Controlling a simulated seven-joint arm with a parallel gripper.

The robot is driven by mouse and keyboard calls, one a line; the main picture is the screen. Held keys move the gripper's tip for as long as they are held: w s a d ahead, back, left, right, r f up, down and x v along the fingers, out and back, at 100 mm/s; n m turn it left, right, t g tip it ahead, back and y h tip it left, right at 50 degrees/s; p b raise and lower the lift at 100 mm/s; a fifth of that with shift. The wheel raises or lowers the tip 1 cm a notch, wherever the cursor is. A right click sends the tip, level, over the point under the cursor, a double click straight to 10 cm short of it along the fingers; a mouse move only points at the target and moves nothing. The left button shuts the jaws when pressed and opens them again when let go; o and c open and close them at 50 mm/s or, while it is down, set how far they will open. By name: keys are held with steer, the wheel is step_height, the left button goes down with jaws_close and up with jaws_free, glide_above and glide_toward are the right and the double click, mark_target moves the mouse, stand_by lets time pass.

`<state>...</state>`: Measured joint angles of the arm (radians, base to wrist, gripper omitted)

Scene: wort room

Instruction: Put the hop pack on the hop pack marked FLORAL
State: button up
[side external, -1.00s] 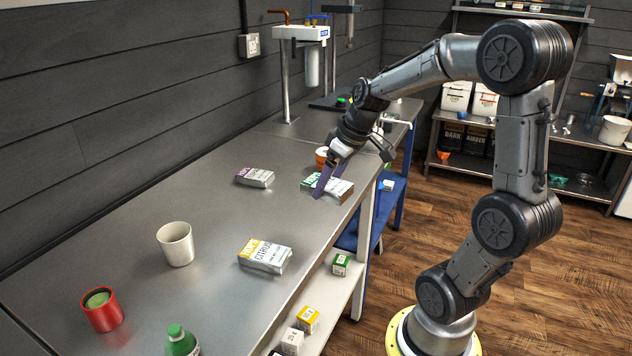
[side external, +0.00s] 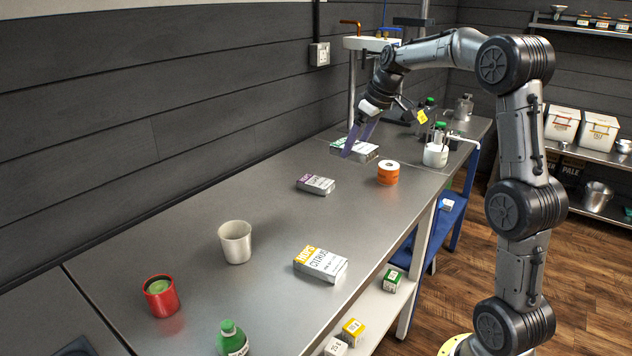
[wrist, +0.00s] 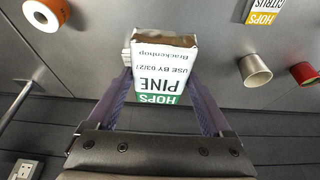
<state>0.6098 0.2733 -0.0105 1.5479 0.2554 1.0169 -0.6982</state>
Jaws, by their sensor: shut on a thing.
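My gripper (side external: 360,141) is shut on a white hop pack with a green band, reading HOPS PINE in the wrist view (wrist: 162,72); this pack also shows in the side view (side external: 364,151). It is held up off the steel bench, with one finger on each side. A hop pack with a purple band (side external: 316,184) lies flat on the bench, in front of and left of the held pack; its word is too small to read. A hop pack marked CITRUS with a yellow band (side external: 320,264) lies nearer the camera. No readable FLORAL label shows.
An orange roll (side external: 388,173) stands right of the purple-banded pack. A pale cup (side external: 235,242), a red can (side external: 161,296) and a green bottle (side external: 232,338) stand at the near left. A white jar (side external: 436,155) stands farther back. Bare steel bench (side external: 270,205) lies between them.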

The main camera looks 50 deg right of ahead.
steer(key=w+d+f, duration=0.4)
steer(key=w+f, duration=0.2)
steer(key=w, duration=0.3)
glide_toward(321, 182)
steer(key=shift+w+a+f, duration=0.3)
steer(key=shift+w+f, duration=0.15)
steer(key=shift+w, duration=0.1)
steer(key=shift+w+d+f, duration=0.25)
steer(key=shift+w+f, duration=0.25)
steer(key=shift+f, duration=1.65)
steer(key=shift+f, duration=0.1)
steer(key=o, duration=1.2)
steer(key=shift+f, duration=0.1)
